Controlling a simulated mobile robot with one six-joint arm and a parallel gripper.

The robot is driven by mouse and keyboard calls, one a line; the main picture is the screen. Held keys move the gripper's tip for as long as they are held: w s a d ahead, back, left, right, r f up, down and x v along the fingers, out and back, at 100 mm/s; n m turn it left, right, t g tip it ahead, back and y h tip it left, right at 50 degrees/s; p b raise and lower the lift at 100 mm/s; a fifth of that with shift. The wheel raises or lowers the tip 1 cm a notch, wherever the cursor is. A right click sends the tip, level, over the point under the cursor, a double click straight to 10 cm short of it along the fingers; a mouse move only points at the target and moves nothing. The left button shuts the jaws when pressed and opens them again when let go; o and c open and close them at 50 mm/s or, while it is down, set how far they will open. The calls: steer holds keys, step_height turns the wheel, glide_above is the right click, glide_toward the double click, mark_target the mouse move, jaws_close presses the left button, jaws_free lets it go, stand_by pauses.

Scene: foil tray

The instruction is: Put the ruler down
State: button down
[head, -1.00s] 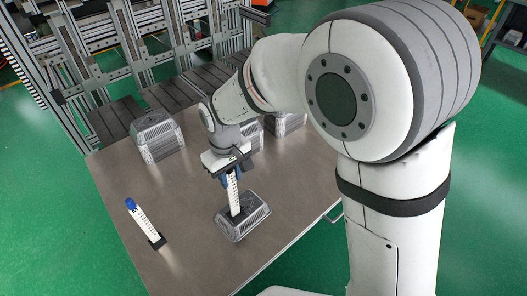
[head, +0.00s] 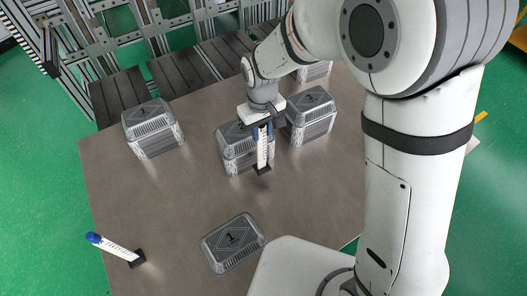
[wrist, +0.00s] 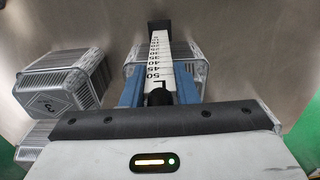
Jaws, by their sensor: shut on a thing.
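My gripper (head: 262,132) is shut on a white ruler with black scale marks (head: 263,150). The ruler hangs upright below the blue fingers, its black end block (head: 262,170) at the bottom, in front of the middle tray stack. I cannot tell whether the block touches the table. In the wrist view, the ruler (wrist: 161,55) runs away from between the two blue fingers (wrist: 160,92), its numbers readable near the jaws. A single grey foil tray marked 1 (head: 233,243) lies on the table nearer the front.
Stacks of grey foil trays stand at the back left (head: 152,130), middle (head: 235,155) and right (head: 311,115), with another partly hidden behind my arm. The brown table (head: 185,200) is clear between.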

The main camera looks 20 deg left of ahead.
mark_target(262, 146)
step_height(262, 146, down, 7)
steer(key=shift+s+r+b, duration=0.2)
steer(key=shift+b, duration=0.1)
steer(key=c, duration=1.1)
jaws_free()
steer(key=shift+a, duration=0.1)
steer(key=shift+r, duration=0.1)
